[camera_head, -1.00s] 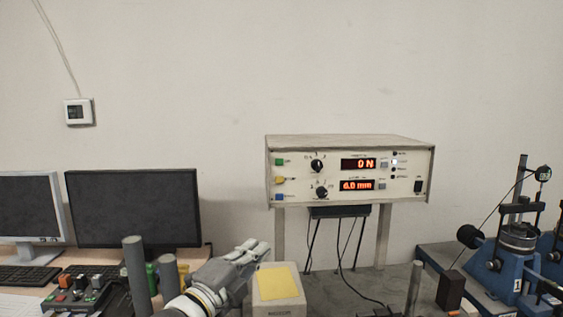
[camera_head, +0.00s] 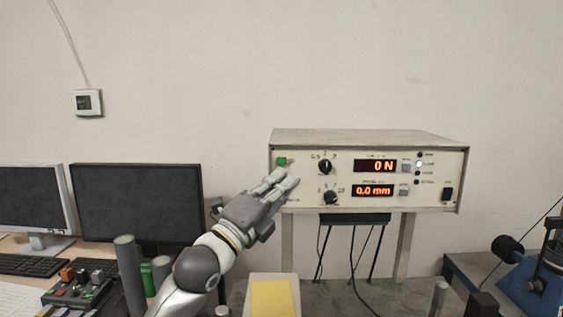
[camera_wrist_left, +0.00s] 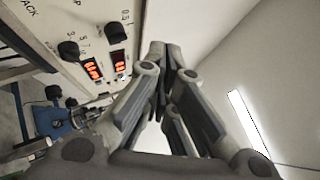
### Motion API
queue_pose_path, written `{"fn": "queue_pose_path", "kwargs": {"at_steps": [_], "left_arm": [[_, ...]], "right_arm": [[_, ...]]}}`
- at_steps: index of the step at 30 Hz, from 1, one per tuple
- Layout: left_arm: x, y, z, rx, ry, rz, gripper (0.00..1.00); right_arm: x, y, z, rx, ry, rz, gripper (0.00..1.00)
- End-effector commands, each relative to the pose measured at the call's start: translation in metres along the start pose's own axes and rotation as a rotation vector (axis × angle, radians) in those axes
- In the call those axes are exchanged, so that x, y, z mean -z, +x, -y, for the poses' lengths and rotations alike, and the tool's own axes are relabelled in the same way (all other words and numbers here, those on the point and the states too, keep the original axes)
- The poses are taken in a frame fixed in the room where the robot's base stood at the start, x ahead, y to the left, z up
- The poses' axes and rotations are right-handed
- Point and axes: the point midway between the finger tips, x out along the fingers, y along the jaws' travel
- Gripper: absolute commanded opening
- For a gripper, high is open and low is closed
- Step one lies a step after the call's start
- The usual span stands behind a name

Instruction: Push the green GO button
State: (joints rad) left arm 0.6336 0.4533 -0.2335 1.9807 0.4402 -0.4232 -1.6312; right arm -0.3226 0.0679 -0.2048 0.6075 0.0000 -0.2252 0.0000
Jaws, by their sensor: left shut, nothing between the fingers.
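The green button (camera_head: 281,161) is at the upper left of the front panel of a beige control box (camera_head: 390,140). My left gripper (camera_head: 286,177) is shut and empty, with its fingertips just below and to the right of the green button in the head view. I cannot tell whether they touch the panel. The gripper hides the lower left of the panel. My right gripper is not in view.
Knobs (camera_head: 325,167) and lit displays (camera_head: 375,166) sit right of the button. Two monitors (camera_head: 135,203) stand at left. A pedestal with a yellow top (camera_head: 272,299) is below the arm. A blue machine (camera_head: 525,285) stands at right.

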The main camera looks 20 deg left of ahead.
Motion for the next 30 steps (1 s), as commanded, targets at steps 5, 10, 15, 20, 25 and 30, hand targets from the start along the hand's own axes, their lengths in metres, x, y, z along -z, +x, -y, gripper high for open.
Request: {"fn": "queue_pose_path", "kwargs": {"at_steps": [5, 10, 15, 20, 25, 30], "left_arm": [[-0.007, 0.01, -0.008, -0.002, 0.0, 0.0, 0.0], [-0.019, 0.026, -0.021, -0.002, 0.001, 0.0, 0.0], [-0.032, 0.043, -0.032, -0.001, 0.0, 0.001, 0.0], [-0.039, 0.054, -0.04, -0.001, 0.002, -0.001, 0.0], [-0.043, 0.06, -0.043, 0.0, 0.0, 0.0, 0.0], [-0.044, 0.06, -0.044, -0.001, -0.001, 0.0, 0.0]], "right_arm": [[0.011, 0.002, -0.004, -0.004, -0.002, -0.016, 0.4], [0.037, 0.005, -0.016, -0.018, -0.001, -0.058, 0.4], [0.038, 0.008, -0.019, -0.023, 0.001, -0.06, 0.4], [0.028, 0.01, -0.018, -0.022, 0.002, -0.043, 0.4], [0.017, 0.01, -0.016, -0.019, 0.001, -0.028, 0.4], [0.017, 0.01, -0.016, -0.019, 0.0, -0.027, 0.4]]}}
